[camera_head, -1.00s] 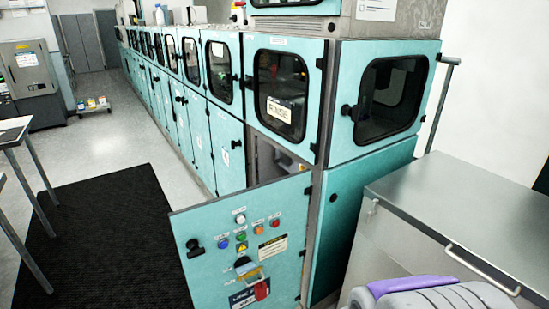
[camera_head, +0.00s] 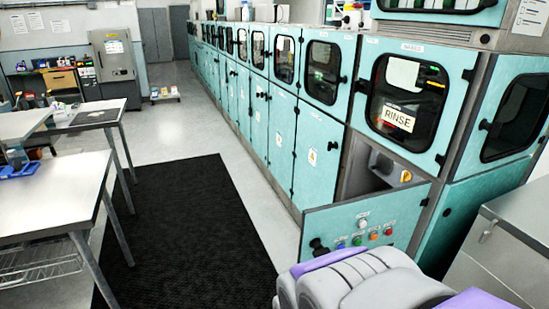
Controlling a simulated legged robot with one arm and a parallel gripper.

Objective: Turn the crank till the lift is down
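I cannot make out a crank or a lift for certain. A teal panel (camera_head: 347,213) stands out from the machine's front, with a black knob (camera_head: 318,247) and several coloured buttons (camera_head: 373,235) on it. Its lower part is cut off by the frame and by my own grey and purple body part. Behind it is an open recess (camera_head: 368,172) in the machine, with a small yellow-orange fitting (camera_head: 406,177) at its right side; its inside is only partly visible. My gripper is not in view.
A long row of teal cabinets (camera_head: 260,125) runs to the back, one window labelled RINSE (camera_head: 398,117). A black mat (camera_head: 190,240) lies on the clear aisle floor. Metal tables (camera_head: 50,200) stand at left. A grey metal box (camera_head: 510,245) is at the right.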

